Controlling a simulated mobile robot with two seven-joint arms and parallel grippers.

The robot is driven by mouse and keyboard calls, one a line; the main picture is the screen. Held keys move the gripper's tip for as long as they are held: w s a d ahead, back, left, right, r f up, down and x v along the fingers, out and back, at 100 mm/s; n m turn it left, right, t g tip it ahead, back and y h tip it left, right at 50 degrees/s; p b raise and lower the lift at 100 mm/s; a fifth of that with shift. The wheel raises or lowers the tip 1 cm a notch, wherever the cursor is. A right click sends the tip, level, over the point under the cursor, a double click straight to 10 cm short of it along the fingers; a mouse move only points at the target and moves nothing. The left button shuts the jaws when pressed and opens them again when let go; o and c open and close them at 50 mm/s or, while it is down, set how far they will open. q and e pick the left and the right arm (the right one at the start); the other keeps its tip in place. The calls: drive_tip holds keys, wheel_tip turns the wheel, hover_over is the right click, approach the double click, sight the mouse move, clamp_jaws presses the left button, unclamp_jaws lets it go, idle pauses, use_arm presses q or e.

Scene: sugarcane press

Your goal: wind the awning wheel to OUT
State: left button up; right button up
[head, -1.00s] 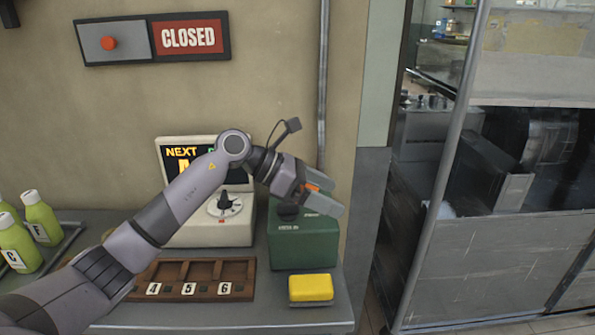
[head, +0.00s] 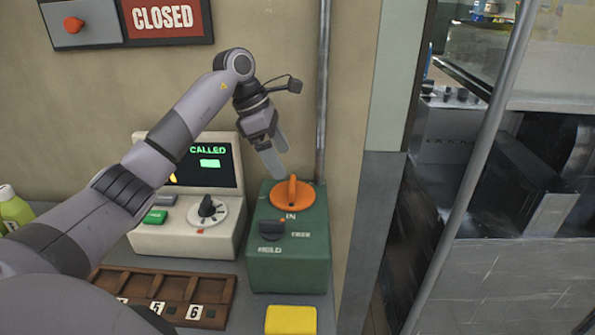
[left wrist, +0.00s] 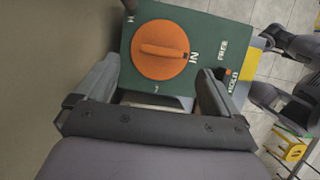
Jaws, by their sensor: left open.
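The orange awning wheel (head: 292,193) sits on top of a green box (head: 300,262), with a raised bar across it. The word IN shows at its front edge in the head view. The wheel also shows in the left wrist view (left wrist: 160,50), beyond the fingers, with IN beside it. My left gripper (head: 277,160) is open above and slightly left of the wheel, pointing down, apart from it. In the left wrist view its two fingers (left wrist: 158,88) are spread and empty. A dark knob (head: 270,230) marked HOLD and FREE is on the box's front.
A cream console (head: 185,240) with a screen and dial stands left of the green box. A numbered brown tray (head: 185,285) and a yellow block (head: 291,320) lie in front. A vertical pipe (head: 322,90) runs up the wall behind the box.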

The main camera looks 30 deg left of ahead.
sight(292, 182)
use_arm(q)
drive_tip(key=x, duration=0.6)
drive_tip(key=shift+d+f+p, duration=0.15)
drive_tip(key=shift+f+p, duration=0.05)
drive_tip(key=shift+p, duration=0.1)
drive_tip(key=c, duration=1)
